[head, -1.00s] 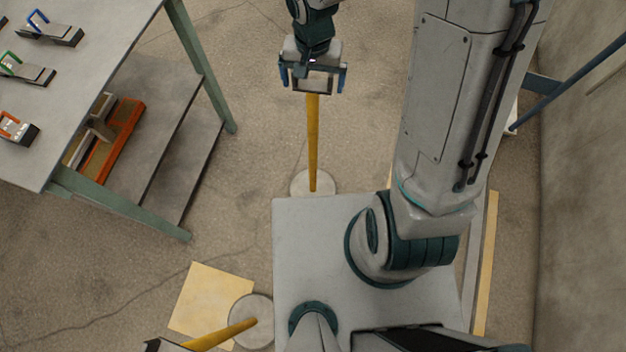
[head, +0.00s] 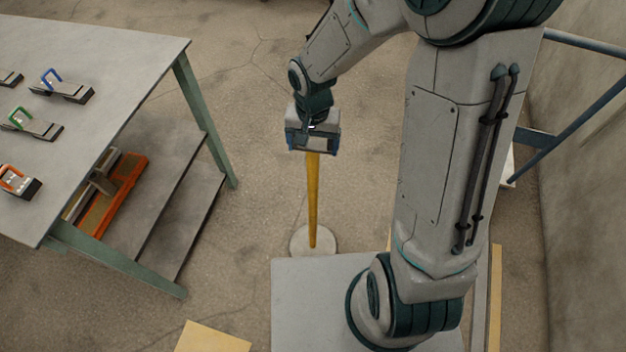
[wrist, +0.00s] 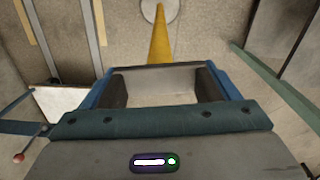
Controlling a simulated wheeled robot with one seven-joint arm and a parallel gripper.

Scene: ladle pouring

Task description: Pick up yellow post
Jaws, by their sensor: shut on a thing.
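The yellow post (head: 312,200) stands upright on a round pale base (head: 302,241), just beyond the edge of a grey flat surface in the head view. My gripper (head: 313,150) is at the top of the post and shut on it. The post's upper end is hidden by the gripper. In the wrist view the post (wrist: 160,38) runs away from the gripper to its round base (wrist: 152,8) at the top edge. I cannot see any gap under the base.
A table (head: 120,70) at left carries several small blocks with coloured handles. Its lower shelf holds an orange-red tray (head: 118,197). A pale yellow square (head: 212,338) lies on the floor at the bottom. Blue rails (head: 575,125) and a wall are at right. Floor left of the post is clear.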

